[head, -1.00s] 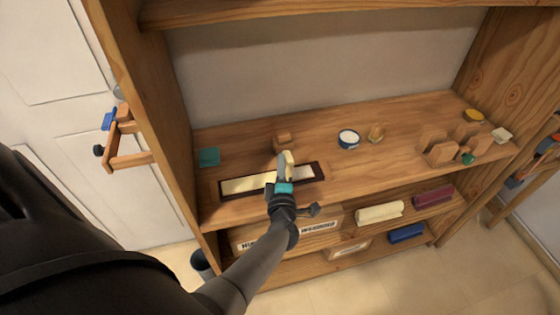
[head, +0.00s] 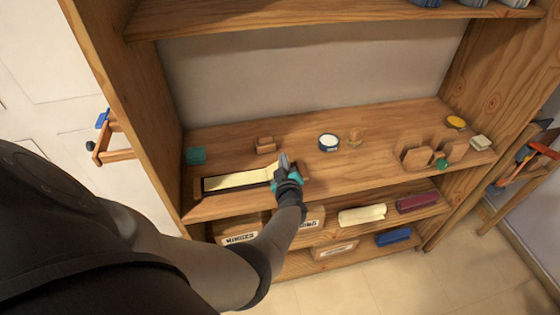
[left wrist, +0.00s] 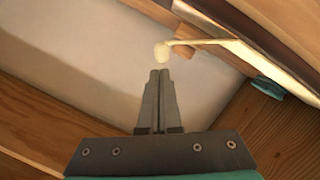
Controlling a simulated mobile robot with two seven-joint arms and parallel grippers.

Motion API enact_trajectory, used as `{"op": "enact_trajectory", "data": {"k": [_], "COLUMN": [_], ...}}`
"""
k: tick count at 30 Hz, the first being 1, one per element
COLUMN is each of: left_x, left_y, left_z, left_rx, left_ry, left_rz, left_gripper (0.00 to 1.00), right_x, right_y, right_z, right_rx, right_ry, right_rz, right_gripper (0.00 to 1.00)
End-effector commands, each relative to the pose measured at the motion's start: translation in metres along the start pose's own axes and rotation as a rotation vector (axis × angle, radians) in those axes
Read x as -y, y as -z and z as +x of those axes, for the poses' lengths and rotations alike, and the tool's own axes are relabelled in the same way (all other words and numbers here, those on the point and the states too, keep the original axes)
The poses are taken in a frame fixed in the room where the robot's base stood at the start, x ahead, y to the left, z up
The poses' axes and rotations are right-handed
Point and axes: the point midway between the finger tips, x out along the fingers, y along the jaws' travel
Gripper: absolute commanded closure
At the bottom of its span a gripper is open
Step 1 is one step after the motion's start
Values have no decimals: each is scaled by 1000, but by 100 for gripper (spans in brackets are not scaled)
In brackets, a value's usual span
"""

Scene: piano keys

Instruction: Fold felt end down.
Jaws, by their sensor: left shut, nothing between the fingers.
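A cream felt strip (head: 236,180) lies in a dark shallow tray (head: 199,188) on the middle shelf. Its right end slants up out of the tray, beside my left gripper (head: 284,161). In the left wrist view the felt (left wrist: 222,43) stretches to the upper right, and its thick pale tip stands just beyond my fingertips. My left gripper (left wrist: 159,76) is shut and empty there, with a small visible gap to the felt tip. The hand hides part of the tray's right end. My right gripper is not in view.
A wooden block (head: 265,145) stands behind the tray and a teal square (head: 195,156) lies to its left.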

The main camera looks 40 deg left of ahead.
Motion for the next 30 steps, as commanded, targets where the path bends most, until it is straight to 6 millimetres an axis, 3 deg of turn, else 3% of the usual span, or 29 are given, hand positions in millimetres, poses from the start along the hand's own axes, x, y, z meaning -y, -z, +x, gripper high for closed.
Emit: {"op": "enact_trajectory", "data": {"k": [9, 30], "left_x": [-3, -5], "left_y": [-8, -5], "left_z": [2, 2], "left_rx": [-1, -1], "left_ry": [-1, -2], "left_rz": [-3, -5], "left_gripper": [100, 100], "right_x": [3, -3], "right_y": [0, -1], "right_z": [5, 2], "right_rx": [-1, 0], "right_ry": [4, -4], "right_rz": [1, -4], "right_gripper": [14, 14]}}
